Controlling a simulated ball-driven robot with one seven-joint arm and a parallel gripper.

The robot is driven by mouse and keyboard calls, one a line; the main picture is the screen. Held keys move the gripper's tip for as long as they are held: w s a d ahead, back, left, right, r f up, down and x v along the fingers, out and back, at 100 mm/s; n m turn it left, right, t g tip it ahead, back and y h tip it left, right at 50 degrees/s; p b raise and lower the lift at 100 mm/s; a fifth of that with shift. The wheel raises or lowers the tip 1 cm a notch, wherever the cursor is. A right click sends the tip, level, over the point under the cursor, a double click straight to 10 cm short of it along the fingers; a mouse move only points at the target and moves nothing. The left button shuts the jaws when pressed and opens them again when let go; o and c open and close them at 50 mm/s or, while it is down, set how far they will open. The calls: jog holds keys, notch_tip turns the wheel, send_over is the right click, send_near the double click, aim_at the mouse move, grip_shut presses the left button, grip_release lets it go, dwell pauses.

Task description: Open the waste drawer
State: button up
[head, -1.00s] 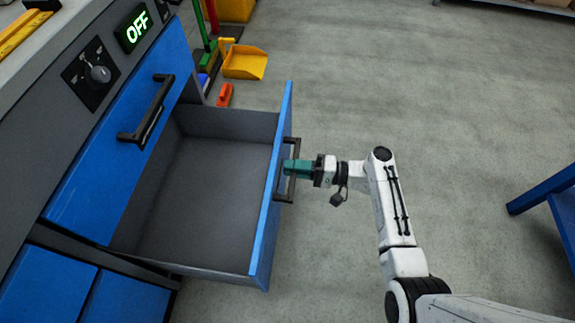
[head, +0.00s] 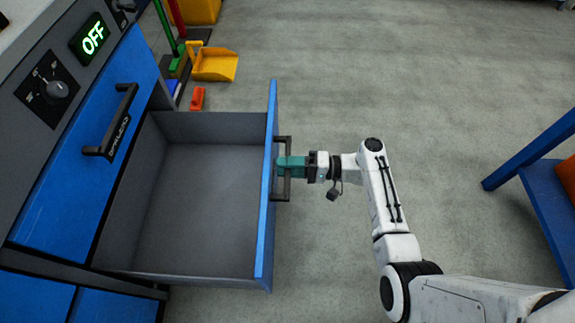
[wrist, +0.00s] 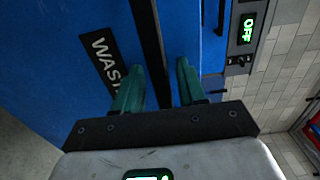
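The waste drawer (head: 266,200) is blue with a grey inside and stands well out from the cabinet; its inside (head: 200,215) is empty. A black bar handle (head: 288,190) is on its front. My gripper (head: 290,165) has teal fingers around this handle and reaches in from the right. Part of the label (wrist: 103,60), "WAS", shows beside the handle there. The exact contact at the fingertips is hard to see.
Above the drawer is a closed blue drawer front with its own handle (head: 118,115). A knob (head: 57,88) and a green OFF display (head: 90,40) sit on the panel. A yellow dustpan (head: 214,66) stands behind. A blue frame (head: 535,165) is at the right. Floor between is clear.

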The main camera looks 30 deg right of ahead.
jog(key=p+v, duration=0.1)
jog(key=v, duration=0.9)
jog(key=shift+s+d, duration=0.25)
jog(key=shift+d, duration=0.05)
dwell(0.4)
